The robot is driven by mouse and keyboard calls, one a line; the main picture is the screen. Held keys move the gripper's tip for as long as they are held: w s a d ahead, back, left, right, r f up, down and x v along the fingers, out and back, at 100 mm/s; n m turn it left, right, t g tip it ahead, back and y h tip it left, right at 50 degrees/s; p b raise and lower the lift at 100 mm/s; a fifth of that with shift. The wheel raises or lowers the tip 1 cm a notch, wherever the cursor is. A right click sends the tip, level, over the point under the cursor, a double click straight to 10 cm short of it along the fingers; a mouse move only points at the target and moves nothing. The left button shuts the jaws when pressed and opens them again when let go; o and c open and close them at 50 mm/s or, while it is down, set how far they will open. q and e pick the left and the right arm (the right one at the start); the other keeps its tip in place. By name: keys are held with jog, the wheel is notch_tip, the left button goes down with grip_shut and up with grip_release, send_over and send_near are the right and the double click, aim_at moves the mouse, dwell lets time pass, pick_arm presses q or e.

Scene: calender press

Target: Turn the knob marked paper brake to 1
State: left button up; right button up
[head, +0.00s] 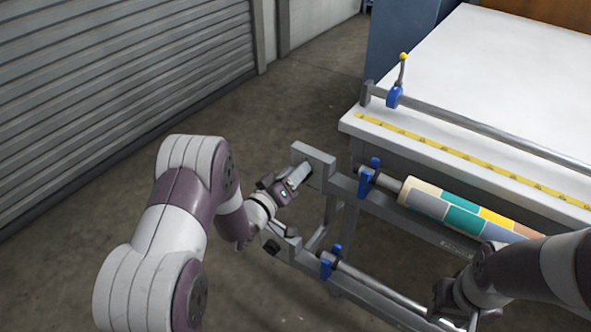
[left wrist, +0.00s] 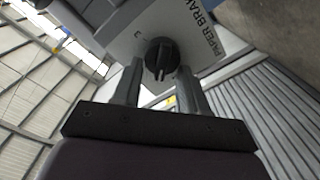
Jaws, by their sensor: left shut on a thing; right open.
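The paper brake knob (left wrist: 160,54) is black and round, on a light grey plate (left wrist: 130,40) with the partly cut-off text "PAPER BRA" beside it. A pale line on the knob points toward the bottom of the left wrist view. My left gripper (left wrist: 155,84) is shut on the knob, one finger on each side. In the head view my left gripper (head: 298,176) is at the left end of the grey roller frame (head: 315,155), and the knob is hidden there. My right gripper (head: 458,312) is open over the frame's lower right, its fingertips partly hidden.
A roll with coloured blocks (head: 465,212) lies in the frame between blue clamps (head: 369,172). A lower bar (head: 375,288) runs below it. Behind is a white table (head: 500,80) with a yellow ruler strip (head: 455,151). Floor left of the frame is clear up to the shutter (head: 120,80).

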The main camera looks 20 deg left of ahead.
pick_arm(q)
jog(key=shift+w+a+f+n+p, duration=0.15)
jog(key=shift+n+p, duration=0.5)
jog(key=shift+n, duration=1.2)
jog(key=shift+s+a+f+n+p, duration=0.15)
jog(key=shift+n+p, duration=0.5)
jog(key=shift+n, duration=1.2)
jog(key=shift+w+d+f, duration=0.1)
jog(key=o, duration=1)
jog(key=shift+o, duration=0.2)
jog(key=v, duration=1.2)
jog(key=shift+s, duration=0.35)
